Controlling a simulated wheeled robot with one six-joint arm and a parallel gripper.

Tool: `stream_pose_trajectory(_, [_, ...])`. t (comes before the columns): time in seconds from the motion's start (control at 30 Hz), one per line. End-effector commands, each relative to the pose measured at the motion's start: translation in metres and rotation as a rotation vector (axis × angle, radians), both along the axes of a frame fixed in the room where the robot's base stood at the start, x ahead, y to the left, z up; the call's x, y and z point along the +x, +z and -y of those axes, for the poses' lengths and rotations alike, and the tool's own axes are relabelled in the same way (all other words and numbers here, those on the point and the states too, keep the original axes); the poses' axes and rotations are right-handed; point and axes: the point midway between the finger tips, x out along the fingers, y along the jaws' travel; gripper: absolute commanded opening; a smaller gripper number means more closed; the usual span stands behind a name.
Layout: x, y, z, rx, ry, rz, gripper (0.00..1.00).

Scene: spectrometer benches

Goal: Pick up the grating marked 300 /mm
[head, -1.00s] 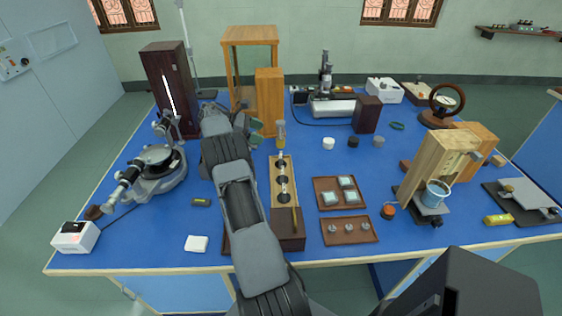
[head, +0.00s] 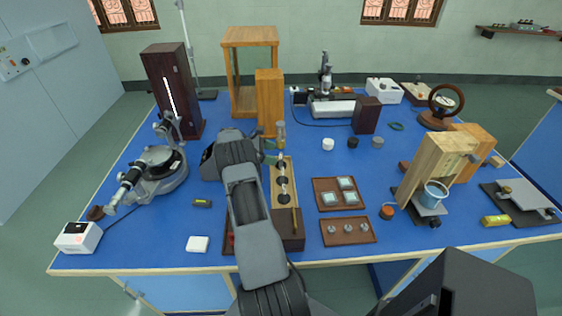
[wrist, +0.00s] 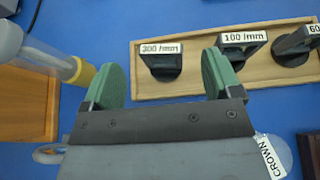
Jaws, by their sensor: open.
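The grating marked 300 /mm (wrist: 163,64) stands in a dark holder at the left end of a wooden rack in the wrist view, its label facing me. My gripper (wrist: 160,80) is open, with green pads to either side of this holder and nothing between them. The pads appear just short of it; whether they overlap it in depth I cannot tell. The grating marked 100 /mm (wrist: 243,55) stands to its right, and a third grating (wrist: 294,46) is cut off by the frame. In the head view the rack (head: 293,205) runs away from me, with my gripper (head: 270,151) at its far left.
A bottle with a yellow end (wrist: 78,70) stands close to my left finger in the wrist view. A piece labelled CROWN (wrist: 269,157) is partly hidden under my gripper. Two brown trays (head: 325,206) (head: 332,240) lie right of the rack.

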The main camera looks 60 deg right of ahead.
Motion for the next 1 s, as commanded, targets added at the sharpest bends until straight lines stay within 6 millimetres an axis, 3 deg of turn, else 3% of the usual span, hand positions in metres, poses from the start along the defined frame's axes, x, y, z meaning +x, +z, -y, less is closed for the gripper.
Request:
stream_pose_trajectory(0.2, [-0.018, -0.01, 0.013, 0.0, -0.001, 0.0, 0.84])
stream_pose_trajectory(0.53, [-0.021, -0.013, 0.015, 0.0, 0.001, 0.0, 0.84])
stream_pose_trajectory(1.0, [-0.021, -0.013, 0.015, 0.0, 0.001, 0.0, 0.39])
